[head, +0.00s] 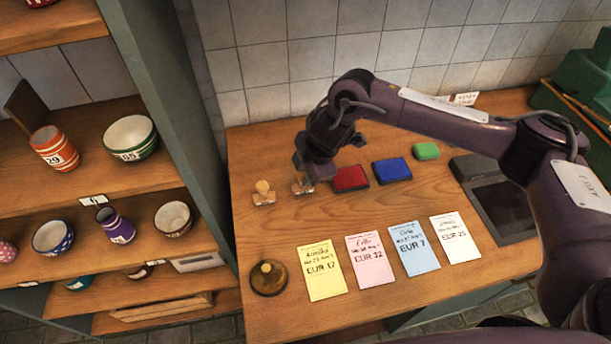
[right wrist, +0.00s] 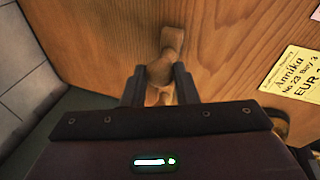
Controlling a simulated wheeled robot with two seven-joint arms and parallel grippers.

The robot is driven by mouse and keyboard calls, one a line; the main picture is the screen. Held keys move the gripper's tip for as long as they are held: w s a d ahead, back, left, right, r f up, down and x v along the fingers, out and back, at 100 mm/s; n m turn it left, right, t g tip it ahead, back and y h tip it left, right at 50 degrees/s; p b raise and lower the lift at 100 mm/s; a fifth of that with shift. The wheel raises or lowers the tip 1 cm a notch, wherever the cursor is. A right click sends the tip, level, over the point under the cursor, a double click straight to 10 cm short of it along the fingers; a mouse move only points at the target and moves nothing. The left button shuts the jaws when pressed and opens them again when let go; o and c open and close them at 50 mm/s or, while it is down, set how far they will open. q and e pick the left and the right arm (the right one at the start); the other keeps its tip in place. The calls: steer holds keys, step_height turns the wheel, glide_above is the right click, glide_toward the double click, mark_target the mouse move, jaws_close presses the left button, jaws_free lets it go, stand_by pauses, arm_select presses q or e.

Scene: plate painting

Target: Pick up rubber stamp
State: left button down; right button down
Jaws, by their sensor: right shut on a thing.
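Two rubber stamps are at the left end of the wooden table (head: 400,290). One stamp (head: 263,190) stands free, with a pale round knob on a wooden base. The other stamp (head: 303,187) is at my right gripper (head: 302,177), just left of the red ink pad; its upper part is hidden by the gripper. In the right wrist view, the right gripper (right wrist: 159,89) is shut on a wooden stamp handle (right wrist: 159,74). Whether its base touches the table is hard to tell. My left gripper is not in view.
Red (head: 349,178), blue (head: 391,169) and green (head: 426,151) pads lie right of the gripper. Yellow (head: 321,271), pink (head: 370,260), blue (head: 414,248) and white (head: 455,239) cards lie in front. A round dark object (head: 268,278) is front left; shelves of pottery stand left.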

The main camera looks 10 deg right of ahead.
step_height(320, 180, up, 7)
steer(key=shift+r+b, duration=0.1)
steer(key=shift+b, duration=0.7)
step_height(320, 180, up, 12)
steer(key=p, duration=0.1)
steer(key=shift+f, duration=0.2)
